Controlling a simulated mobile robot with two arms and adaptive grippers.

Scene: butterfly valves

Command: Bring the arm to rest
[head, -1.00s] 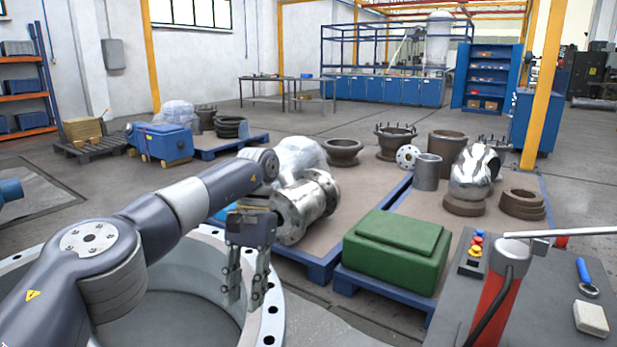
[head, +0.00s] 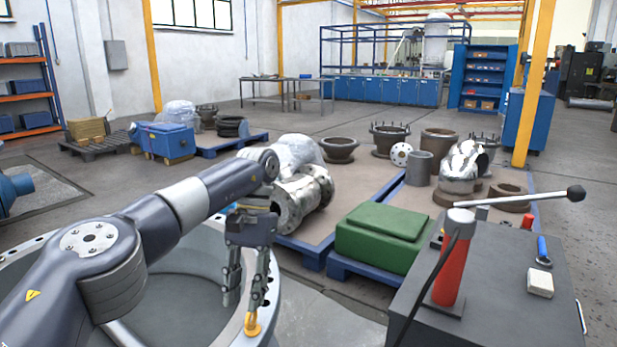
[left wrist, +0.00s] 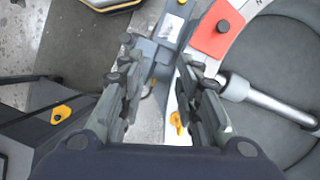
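My left arm (head: 170,215) reaches in from the left over a large round flanged valve body (head: 50,250) in the head view. My left gripper (head: 244,300) points down above the right side of its rim, fingers apart with nothing between them. The open fingers (left wrist: 160,115) also show in the left wrist view. A yellow piece (head: 252,325) shows at the rim just below the fingertips; whether they touch cannot be told. The left wrist view shows a red block (left wrist: 218,30) on the pale ring and a metal shaft (left wrist: 270,100) inside. My right gripper is out of view.
A dark cart (head: 500,270) with a red hand pump (head: 455,260) and long lever (head: 530,197) stands at the right. A green box (head: 385,238) sits on a blue pallet behind. A shiny valve (head: 300,195) lies behind my gripper. Open floor lies farther back.

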